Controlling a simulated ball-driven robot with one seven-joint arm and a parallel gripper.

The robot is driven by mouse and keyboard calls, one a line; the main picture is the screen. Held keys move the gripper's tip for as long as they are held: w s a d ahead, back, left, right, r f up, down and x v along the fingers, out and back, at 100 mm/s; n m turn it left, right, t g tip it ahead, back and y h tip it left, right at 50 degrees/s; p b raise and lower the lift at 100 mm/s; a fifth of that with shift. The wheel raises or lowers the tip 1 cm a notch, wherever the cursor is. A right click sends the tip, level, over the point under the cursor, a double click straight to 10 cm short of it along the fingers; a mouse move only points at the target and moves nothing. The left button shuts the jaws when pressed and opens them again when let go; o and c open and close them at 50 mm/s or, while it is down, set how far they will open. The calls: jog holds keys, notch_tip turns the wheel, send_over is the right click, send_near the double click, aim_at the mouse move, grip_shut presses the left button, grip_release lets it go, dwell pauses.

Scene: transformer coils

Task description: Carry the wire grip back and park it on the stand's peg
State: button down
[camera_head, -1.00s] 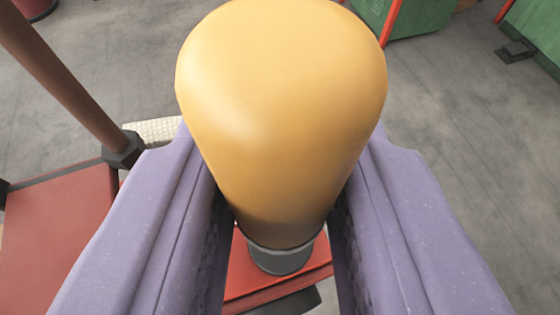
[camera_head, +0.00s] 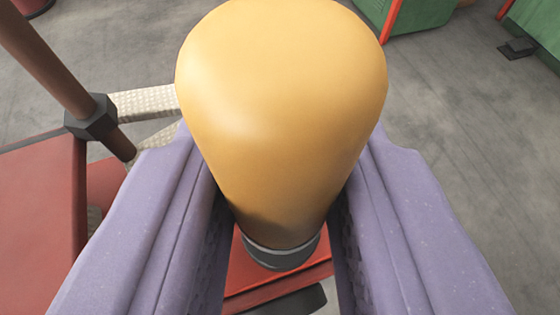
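The wire grip (camera_head: 282,120) shows as a large smooth orange-yellow knob, wide at the top and narrowing down to a dark grey collar. It fills the upper middle of the view. My gripper (camera_head: 282,215) has its two purple fingers on either side of the knob's narrow lower part, pressed against it. The finger pads are largely hidden behind the knob. Below the collar is a red surface (camera_head: 265,282) with a dark edge piece; I cannot tell whether the collar touches it. The stand's peg cannot be made out.
At the left a brown-red pole (camera_head: 45,55) runs through a dark hex nut (camera_head: 91,117), beside a red panel (camera_head: 35,210). A pale textured strip (camera_head: 146,102) reaches behind the knob. Green machinery (camera_head: 425,15) stands at the back right.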

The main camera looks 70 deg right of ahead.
jog(key=shift+f+b, duration=0.45)
jog(key=shift+f, duration=0.4)
dwell(0.3)
jog(key=c, duration=0.7)
grip_release()
jog(key=shift+c, duration=0.2)
jog(key=p+v, duration=0.3)
jog(key=v, duration=0.5)
jog(key=shift+d, duration=0.15)
